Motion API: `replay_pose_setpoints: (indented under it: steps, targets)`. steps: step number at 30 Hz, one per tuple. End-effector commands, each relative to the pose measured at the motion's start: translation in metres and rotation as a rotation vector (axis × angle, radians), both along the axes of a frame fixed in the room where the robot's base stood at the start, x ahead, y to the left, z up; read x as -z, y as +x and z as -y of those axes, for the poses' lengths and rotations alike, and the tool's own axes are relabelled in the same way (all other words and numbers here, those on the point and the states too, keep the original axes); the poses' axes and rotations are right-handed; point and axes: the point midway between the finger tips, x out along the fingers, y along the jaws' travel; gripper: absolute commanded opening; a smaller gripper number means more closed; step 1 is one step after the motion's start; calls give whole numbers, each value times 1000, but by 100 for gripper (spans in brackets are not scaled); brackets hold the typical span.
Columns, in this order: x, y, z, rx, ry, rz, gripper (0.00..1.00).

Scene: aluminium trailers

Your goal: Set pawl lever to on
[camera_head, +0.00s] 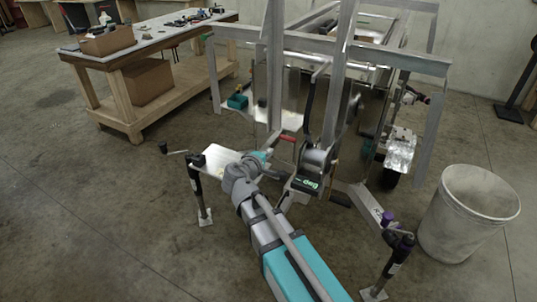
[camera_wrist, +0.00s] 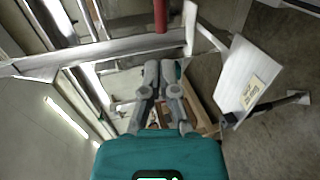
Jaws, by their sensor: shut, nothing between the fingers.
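The trailer's winch (camera_head: 318,158) sits at the front of the aluminium frame, with a round drum and a dark label plate below it. A red-handled part (camera_head: 287,138) sticks out at its left. A red bar (camera_wrist: 160,14) also shows at the top edge of the wrist view. I cannot make out which part is the pawl lever or its position. My gripper (camera_wrist: 160,70) is shut and empty, its grey fingers together in the wrist view, below and apart from the red bar. In the head view my wrist is left of the winch and the fingertips are unclear.
A pale plate (camera_head: 222,161) on a jack stands left of my wrist; it also shows in the wrist view (camera_wrist: 243,82). A white bucket (camera_head: 467,214) stands at right. A wooden workbench (camera_head: 150,42) is behind left. Open concrete floor lies at left.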

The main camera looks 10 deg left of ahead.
Motion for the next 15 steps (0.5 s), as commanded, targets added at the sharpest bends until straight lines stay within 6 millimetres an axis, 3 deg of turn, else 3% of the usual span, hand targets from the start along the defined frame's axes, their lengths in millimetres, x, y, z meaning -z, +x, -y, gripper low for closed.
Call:
replay_pose_setpoints:
  steps: [15]
  targets:
    - [20, 72, 25, 3, -1, 0, 0]
